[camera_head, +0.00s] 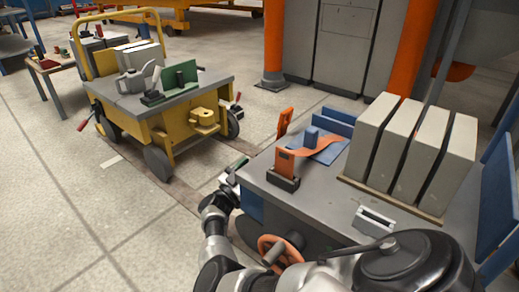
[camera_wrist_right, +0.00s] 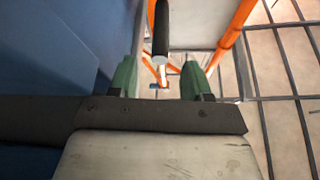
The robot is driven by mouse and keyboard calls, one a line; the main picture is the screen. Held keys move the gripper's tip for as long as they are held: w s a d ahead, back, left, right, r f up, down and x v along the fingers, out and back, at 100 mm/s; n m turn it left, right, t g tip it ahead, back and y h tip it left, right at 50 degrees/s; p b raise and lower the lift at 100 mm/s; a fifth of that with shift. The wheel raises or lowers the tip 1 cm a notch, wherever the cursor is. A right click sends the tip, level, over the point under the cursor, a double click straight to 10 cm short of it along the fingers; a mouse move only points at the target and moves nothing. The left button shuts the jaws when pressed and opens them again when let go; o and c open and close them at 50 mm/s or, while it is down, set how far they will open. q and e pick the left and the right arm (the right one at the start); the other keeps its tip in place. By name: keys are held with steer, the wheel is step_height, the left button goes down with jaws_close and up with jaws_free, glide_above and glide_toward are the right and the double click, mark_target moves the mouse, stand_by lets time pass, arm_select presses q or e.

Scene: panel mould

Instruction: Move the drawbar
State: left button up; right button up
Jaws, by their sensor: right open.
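My right gripper (camera_head: 232,172) is at the left edge of the grey-topped bench or cart (camera_head: 325,215), its green fingertips small in the head view. In the right wrist view the two green fingers of my right gripper (camera_wrist_right: 157,82) stand apart, open. A dark rod with a pale lower end (camera_wrist_right: 161,30) shows between and beyond them; it may be the drawbar, but I cannot tell for sure. I cannot tell whether the fingers touch it. My left gripper is not in view.
A yellow cart (camera_head: 185,118) with a grey top stands at the left back, with red-handled levers on its sides. Grey panels (camera_head: 405,150) stand upright on the near top. An orange handwheel (camera_head: 280,250) sits below its front edge. Tiled floor at left is clear.

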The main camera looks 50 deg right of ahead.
steer(key=shift+b+x, duration=0.6)
steer(key=shift+x, duration=1.65)
steer(key=shift+c, duration=0.3)
jaws_close()
